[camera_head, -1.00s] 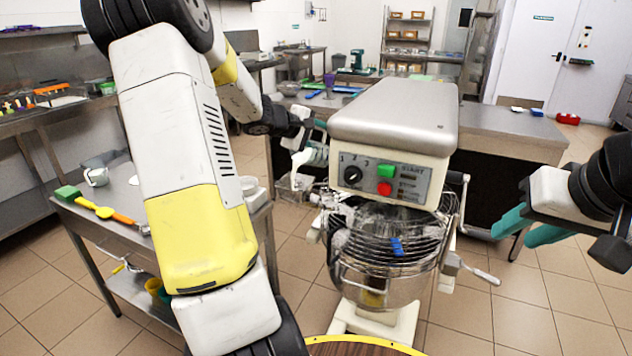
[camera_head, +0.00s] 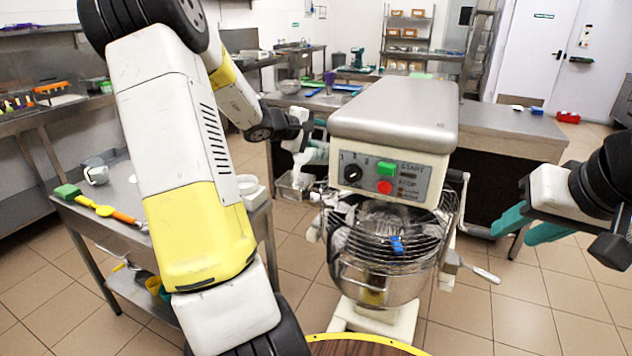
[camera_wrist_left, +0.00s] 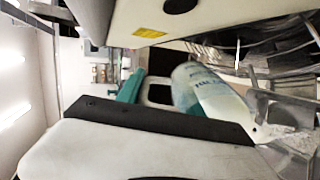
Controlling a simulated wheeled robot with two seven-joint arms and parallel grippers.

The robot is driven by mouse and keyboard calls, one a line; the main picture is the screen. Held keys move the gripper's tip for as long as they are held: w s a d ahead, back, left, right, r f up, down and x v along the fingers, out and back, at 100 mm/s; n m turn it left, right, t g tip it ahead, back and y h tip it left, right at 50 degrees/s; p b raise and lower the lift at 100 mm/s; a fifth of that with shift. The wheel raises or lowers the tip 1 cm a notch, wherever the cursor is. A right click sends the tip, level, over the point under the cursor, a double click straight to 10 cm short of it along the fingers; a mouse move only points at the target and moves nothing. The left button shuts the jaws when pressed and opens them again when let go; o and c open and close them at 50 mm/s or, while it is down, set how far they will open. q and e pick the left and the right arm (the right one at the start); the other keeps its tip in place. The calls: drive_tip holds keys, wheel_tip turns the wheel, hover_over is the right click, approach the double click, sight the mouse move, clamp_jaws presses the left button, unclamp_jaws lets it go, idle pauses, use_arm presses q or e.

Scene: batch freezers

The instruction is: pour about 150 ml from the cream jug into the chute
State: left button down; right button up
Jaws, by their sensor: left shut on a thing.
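My left gripper (camera_head: 314,150) is shut on the cream jug (camera_head: 303,160), a whitish vessel held beside the machine's left side. In the left wrist view the cream jug (camera_wrist_left: 212,96) is pale with blue-green lettering and lies well tilted, its lower end toward the clear chute (camera_wrist_left: 288,138). In the head view the chute (camera_head: 289,187) is a small clear box just below the jug, at the left of the machine's bowl. I cannot tell whether cream is flowing or how much is left. My right gripper (camera_head: 528,228) is open and empty at the right.
The machine (camera_head: 395,115) has a control panel, a wire guard and a steel bowl (camera_head: 375,275). A steel side table (camera_head: 125,195) with a green-and-yellow brush stands at the left. Long counters are behind. Tiled floor is free at the right.

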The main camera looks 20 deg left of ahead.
use_arm(q)
drive_tip(key=shift+s+a+t+p, duration=0.15)
drive_tip(key=shift+s+t+p, duration=0.1)
drive_tip(key=shift+t+p, duration=0.15)
idle(0.5)
drive_tip(key=shift+s+a+r+t+h+p, duration=0.25)
drive_tip(key=shift+s+r+t+h+p, duration=0.35)
drive_tip(key=shift+t+p, duration=0.3)
idle(1.0)
drive_tip(key=shift+w+d+f+g+y, duration=0.4)
drive_tip(key=shift+w+f+g, duration=0.1)
drive_tip(key=shift+w+g, duration=0.3)
drive_tip(key=shift+w+d+r+g+y, duration=0.15)
drive_tip(key=shift+w+g, duration=0.1)
drive_tip(key=shift+g, duration=0.2)
drive_tip(key=shift+w+d+f+g+y, duration=0.1)
drive_tip(key=shift+w+g+y, duration=0.1)
drive_tip(key=shift+g, duration=0.25)
drive_tip(key=shift+w+g, duration=0.1)
drive_tip(key=shift+g, duration=0.2)
drive_tip(key=shift+w+d+g+y+b, duration=0.15)
drive_tip(key=shift+w+g+y+b, duration=0.1)
drive_tip(key=shift+g+b, duration=0.15)
drive_tip(key=shift+w+r+g, duration=0.1)
drive_tip(key=shift+r+g, duration=0.2)
drive_tip(key=shift+g, duration=0.2)
